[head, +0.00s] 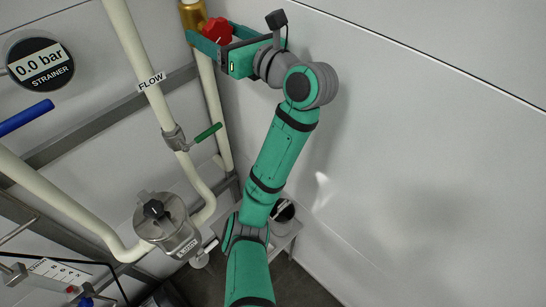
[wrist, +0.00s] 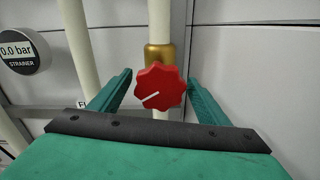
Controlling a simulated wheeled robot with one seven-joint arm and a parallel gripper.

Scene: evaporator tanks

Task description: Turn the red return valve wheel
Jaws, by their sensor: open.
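The red valve wheel (wrist: 159,87) has a scalloped rim and a white line pointing to its lower left in the wrist view. It sits on a brass body (wrist: 160,54) on a cream vertical pipe. My gripper (wrist: 160,90) is open, with one green finger on each side of the wheel and a visible gap at the left. The right finger is close to the rim; I cannot tell if it touches. In the head view the wheel (head: 217,31) shows between the fingers of my gripper (head: 203,37) at the top, partly hidden by them.
A strainer gauge (head: 40,63) reads 0.0 bar at the left. A flow pipe (head: 140,60) has a green lever (head: 208,132), and a blue lever (head: 25,117) is at the far left. A strainer housing (head: 165,222) stands below. The white wall at the right is clear.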

